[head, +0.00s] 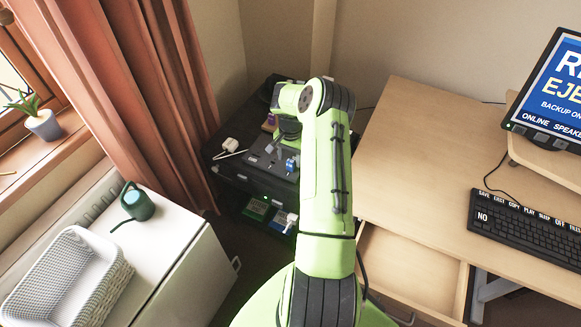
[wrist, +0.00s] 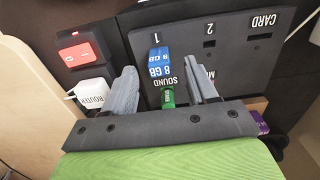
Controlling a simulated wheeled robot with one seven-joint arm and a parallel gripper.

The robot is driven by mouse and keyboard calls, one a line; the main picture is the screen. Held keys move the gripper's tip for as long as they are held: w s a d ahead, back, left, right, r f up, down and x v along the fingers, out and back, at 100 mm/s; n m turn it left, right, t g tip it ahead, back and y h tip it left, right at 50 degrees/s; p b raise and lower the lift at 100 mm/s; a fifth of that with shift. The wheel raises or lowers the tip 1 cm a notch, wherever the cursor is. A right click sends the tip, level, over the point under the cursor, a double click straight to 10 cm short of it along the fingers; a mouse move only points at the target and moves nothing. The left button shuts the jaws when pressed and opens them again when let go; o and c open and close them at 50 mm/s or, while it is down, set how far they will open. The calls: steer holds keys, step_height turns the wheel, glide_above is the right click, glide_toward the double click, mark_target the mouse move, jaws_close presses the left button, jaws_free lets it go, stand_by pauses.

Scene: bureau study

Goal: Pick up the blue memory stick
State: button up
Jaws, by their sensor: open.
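The blue memory stick (wrist: 160,65), marked 8 GB, stands in slot 1 of a dark panel (wrist: 232,62) in the wrist view. In the head view the blue memory stick (head: 291,164) shows on top of the black unit, just left of my arm. My gripper (wrist: 161,74) is open, with one grey finger on each side of the stick's line and a gap on both sides. A small green plug (wrist: 167,97) beside the word SOUND sits between the fingers, closer to my palm. The panel near my right finger is partly hidden.
A white ROUTER plug (wrist: 93,93) and a red switch (wrist: 76,53) lie left of my fingers. A purple item (wrist: 262,122) is at the right. In the head view, a desk (head: 405,140) with an open drawer (head: 405,270) stands right; a white cabinet (head: 180,225) stands left.

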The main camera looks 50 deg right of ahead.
mark_target(291, 160)
step_height(291, 160, down, 4)
steer(key=shift+f+b, duration=0.1)
steer(key=shift+b, duration=0.3)
jaws_close()
